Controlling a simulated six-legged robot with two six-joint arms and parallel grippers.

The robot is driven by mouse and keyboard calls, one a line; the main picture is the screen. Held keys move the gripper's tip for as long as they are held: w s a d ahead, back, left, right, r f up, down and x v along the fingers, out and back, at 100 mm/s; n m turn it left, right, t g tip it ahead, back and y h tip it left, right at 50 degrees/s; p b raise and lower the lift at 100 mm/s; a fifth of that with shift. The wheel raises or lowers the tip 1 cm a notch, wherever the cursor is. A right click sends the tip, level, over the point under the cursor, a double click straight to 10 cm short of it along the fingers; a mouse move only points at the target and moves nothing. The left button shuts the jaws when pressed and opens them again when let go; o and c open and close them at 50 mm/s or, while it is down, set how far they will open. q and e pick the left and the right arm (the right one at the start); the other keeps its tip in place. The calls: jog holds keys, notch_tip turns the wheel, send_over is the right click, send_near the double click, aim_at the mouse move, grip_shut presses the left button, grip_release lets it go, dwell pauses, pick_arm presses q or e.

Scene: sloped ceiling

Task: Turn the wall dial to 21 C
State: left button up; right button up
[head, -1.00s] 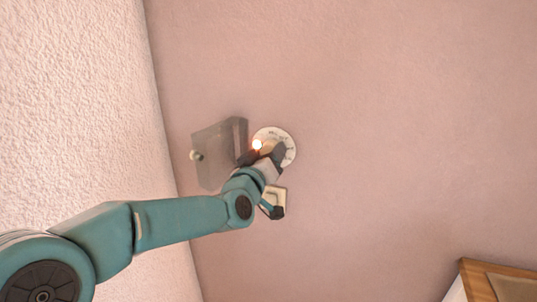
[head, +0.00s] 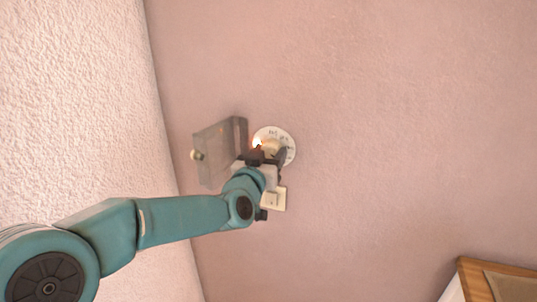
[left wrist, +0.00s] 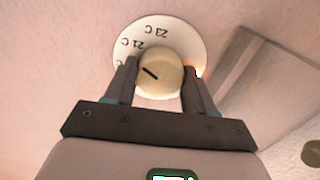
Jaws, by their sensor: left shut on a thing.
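The wall dial is a white round plate (head: 289,139) with printed marks and a cream knob (head: 271,146). In the left wrist view the knob (left wrist: 160,78) bears a dark pointer line, and the plate (left wrist: 185,35) shows 21 C and 23 C. The line slants up and left, aimed lower than the 21 C print, toward a mark partly hidden by a finger. My left gripper (left wrist: 160,82) is shut on the knob, one finger on each side. It also shows at the dial in the head view (head: 267,157). My right gripper is not in view.
A grey see-through cover (head: 212,150) with a small round knob stands out from the wall, left of the dial. A small orange glow is by the fingers. A wood-framed piece (head: 495,280) is at lower right.

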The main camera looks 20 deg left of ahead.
pick_arm(q)
jog(key=shift+r, duration=0.25)
jog(key=o, duration=0.8)
jog(key=shift+o, duration=1.2)
jog(key=shift+w+f, duration=0.1)
jog(key=shift+f, duration=0.05)
jog(key=s, duration=1.6)
jog(key=shift+s+a+b, duration=0.2)
jog(key=shift+a+b, duration=0.05)
jog(key=shift+b, duration=0.2)
jog(key=shift+a, duration=0.15)
